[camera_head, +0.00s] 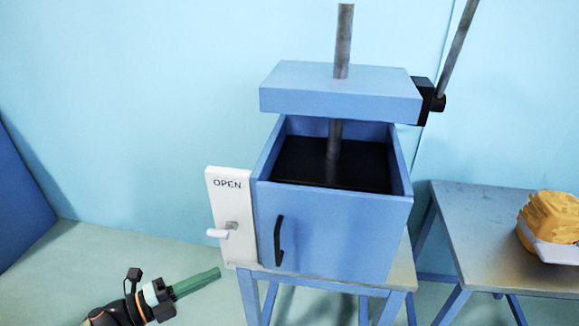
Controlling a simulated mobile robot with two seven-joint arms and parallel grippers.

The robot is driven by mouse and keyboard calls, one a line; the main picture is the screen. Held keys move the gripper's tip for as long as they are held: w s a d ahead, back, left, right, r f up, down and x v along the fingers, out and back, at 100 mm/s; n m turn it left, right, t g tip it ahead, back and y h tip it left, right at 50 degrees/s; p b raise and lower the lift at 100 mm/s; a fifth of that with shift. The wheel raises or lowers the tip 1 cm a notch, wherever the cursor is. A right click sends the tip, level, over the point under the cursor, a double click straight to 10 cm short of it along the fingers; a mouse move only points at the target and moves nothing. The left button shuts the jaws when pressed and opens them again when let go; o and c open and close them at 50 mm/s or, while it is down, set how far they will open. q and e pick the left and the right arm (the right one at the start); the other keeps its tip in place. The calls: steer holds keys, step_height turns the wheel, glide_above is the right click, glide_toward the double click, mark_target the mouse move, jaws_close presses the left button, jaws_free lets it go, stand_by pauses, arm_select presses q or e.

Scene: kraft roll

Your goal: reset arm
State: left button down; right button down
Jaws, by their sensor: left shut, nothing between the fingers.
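My left gripper (213,275) is in the lower left of the head view, with its green fingers pointing up and to the right. The fingers are shut and hold nothing. They are left of the blue press box (330,233) and clear of it in the picture. My right gripper does not show.
The box stands on a blue-legged stand with its blue lid (338,91) raised. A white panel (228,205) marked OPEN has a small handle. A grey table (470,238) at right bears a yellow bundle (555,220) with a white band. Floor (120,262) shows at left.

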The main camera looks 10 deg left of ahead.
arm_select(q)
steer(key=s+d+f+n+g+y+p, duration=0.1)
steer(key=s+d+f+n+y, duration=0.3)
steer(key=n, duration=0.8)
steer(key=s+d+f+n+g+y+p, duration=0.1)
steer(key=s+d+f+n+y+p, duration=0.3)
steer(key=n, duration=0.9)
steer(key=s+f+y, duration=0.2)
steer(key=s+f, duration=0.2)
steer(key=s, duration=0.2)
steer(key=shift+s+f+g+y+p, duration=0.3)
steer(key=shift+f+g+y, duration=0.1)
